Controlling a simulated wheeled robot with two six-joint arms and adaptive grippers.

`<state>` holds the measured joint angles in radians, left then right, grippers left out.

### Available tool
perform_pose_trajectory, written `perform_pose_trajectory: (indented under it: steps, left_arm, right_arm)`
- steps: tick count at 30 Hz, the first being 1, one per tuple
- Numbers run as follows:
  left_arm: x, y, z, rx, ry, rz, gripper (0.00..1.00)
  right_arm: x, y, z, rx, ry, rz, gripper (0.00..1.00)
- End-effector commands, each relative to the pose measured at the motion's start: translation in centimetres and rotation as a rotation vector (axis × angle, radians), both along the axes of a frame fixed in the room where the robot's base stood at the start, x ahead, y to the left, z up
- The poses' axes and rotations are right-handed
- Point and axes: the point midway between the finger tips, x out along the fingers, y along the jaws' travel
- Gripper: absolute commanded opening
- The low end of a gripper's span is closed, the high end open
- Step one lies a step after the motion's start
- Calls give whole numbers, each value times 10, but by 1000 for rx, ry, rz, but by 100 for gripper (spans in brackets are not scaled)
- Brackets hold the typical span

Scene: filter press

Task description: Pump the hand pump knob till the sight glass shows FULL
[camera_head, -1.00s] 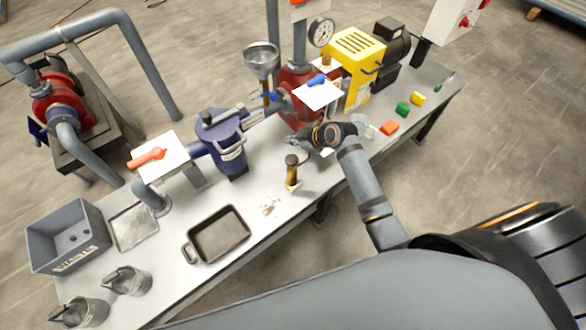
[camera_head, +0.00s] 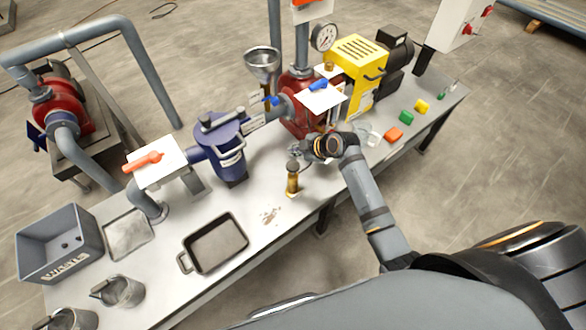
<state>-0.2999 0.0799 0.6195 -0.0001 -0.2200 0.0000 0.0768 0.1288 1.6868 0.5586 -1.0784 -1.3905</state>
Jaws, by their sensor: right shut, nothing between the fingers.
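The hand pump is a short brass cylinder (camera_head: 292,184) standing on the bench, with a dark round knob (camera_head: 292,164) on top. My right gripper (camera_head: 295,151) is shut and empty, just above and behind the knob in the picture. I cannot tell whether its fingertips touch the knob. My left gripper is not in view.
A grey waste bin (camera_head: 60,245) is at left. A small spill (camera_head: 269,215) is near the pump.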

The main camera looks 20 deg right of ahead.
Motion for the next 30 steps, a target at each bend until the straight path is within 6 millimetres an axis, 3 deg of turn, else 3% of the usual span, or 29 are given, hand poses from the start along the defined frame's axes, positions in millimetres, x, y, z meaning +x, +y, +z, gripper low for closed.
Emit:
perform_pose_trajectory:
  steps: [1,3,9,30]
  left_arm:
    - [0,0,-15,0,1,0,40]
    - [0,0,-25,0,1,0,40]
    - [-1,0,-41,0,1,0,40]
    - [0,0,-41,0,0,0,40]
  right_arm:
    - [0,0,-16,1,1,0,0]
    - [0,0,-27,1,1,0,0]
    - [0,0,-48,1,1,-1,0]
    - [0,0,-50,1,0,0,0]
